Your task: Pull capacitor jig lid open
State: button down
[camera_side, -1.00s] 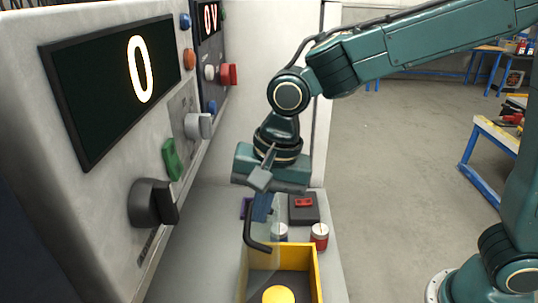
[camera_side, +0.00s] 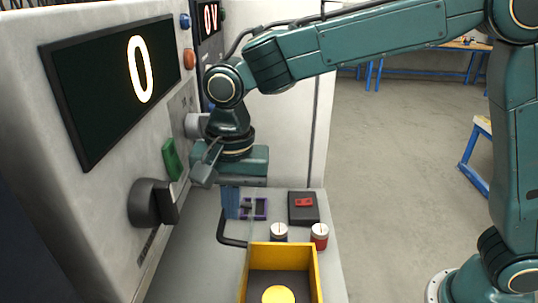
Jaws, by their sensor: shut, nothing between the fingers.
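The capacitor jig is an open-topped yellow box (camera_side: 314,275) at the bottom centre, with a round yellow piece (camera_side: 278,295) inside. A bent black handle (camera_side: 224,238) stands out to the left of the box's far left corner. The lid looks clear and is hard to make out; its exact angle cannot be told. My gripper (camera_side: 231,215) points down, left of and beyond the box, with its blue fingers shut and empty. The fingers are right at the handle's upper end; whether they touch it cannot be told.
A grey panel with a display (camera_side: 115,90) reading 0, a black knob (camera_side: 152,203) and a green switch (camera_side: 172,158) stands close on the left. Behind the box are two round posts (camera_side: 319,236), a purple part (camera_side: 261,208) and a black block with a red switch (camera_side: 303,207).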

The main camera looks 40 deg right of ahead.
jog(key=shift+s+d+r, duration=0.1)
jog(key=shift+s+d, duration=0.05)
notch_tip(320, 180, up, 11)
jog(key=s+d, duration=0.2)
jog(key=shift+r, duration=0.2)
dwell(0.7)
jog(key=s+d+n+t, duration=0.1)
jog(key=s+d+n, duration=0.1)
jog(key=s+d, duration=0.35)
jog(key=s+d+n+t, duration=0.2)
jog(key=d, duration=0.7)
jog(key=s+d+f+n+t, duration=0.2)
jog(key=s+d+f+n, duration=0.3)
jog(key=s+d, duration=0.3)
jog(key=shift+s+d+f, duration=0.15)
jog(key=shift+s+f, duration=0.4)
jog(key=shift+s, duration=0.35)
